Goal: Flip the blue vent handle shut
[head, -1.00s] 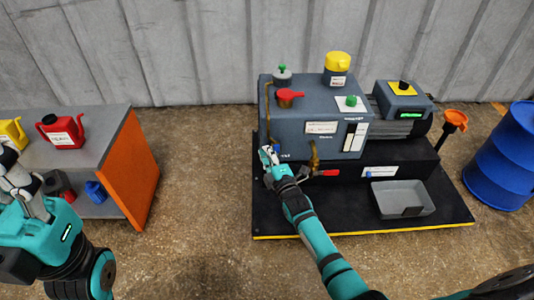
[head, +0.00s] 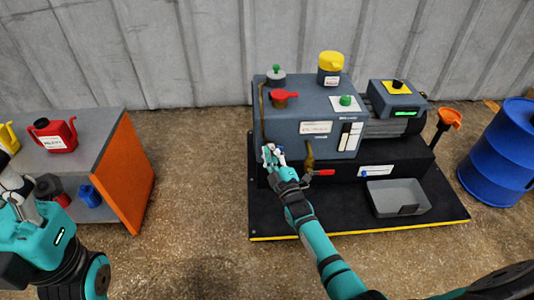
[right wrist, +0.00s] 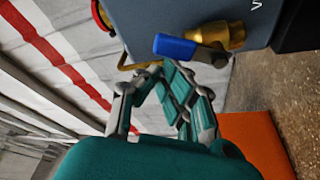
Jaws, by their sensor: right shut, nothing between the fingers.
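The blue vent handle (right wrist: 175,47) shows in the right wrist view on a brass valve (right wrist: 228,36) at the grey pump housing. Its lever sticks out to the left of the brass body, just beyond my right gripper (right wrist: 150,75). I cannot tell whether they touch. In the head view my right gripper (head: 271,153) is at the lower left front of the pump (head: 300,108), shut with nothing in it. The handle is mostly hidden there. My left gripper (head: 14,182) is at the left edge, partly cut off, its jaws unclear.
A brass drain valve with a red lever (head: 324,173) is just right of my right gripper. A grey tray (head: 398,198) lies on the black base. An orange-sided bench (head: 125,172) with cans stands left, a blue barrel (head: 500,155) right. Open floor lies between bench and base.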

